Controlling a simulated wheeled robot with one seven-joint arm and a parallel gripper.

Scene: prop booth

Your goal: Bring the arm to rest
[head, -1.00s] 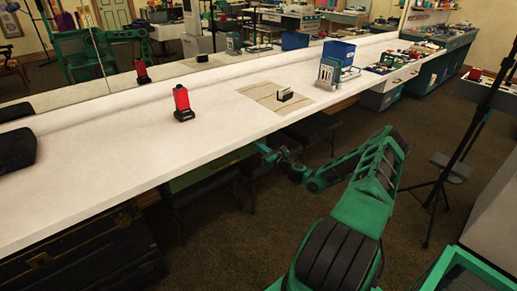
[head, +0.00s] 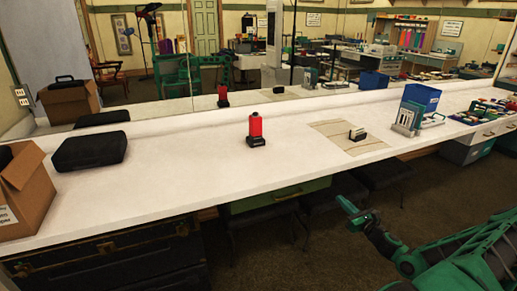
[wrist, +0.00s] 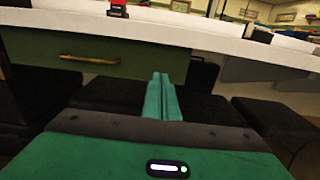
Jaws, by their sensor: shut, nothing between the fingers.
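My green arm reaches in from the lower right of the head view. My gripper (head: 345,205) is in front of the white counter (head: 200,190), lower than its top and apart from it. In the wrist view the two green fingers (wrist: 161,97) lie together, shut and empty. They point toward the space under the counter, beside a green drawer (wrist: 100,60) with a brass handle. Nothing is seen touching the gripper.
On the counter stand a red bottle-like item on a black base (head: 256,130), a small black-and-white block on a mat (head: 330,130), a blue bin (head: 420,97), a black case (head: 90,150) and a cardboard box (head: 22,195). Dark stools (head: 385,175) stand below. Carpet is open at lower centre.

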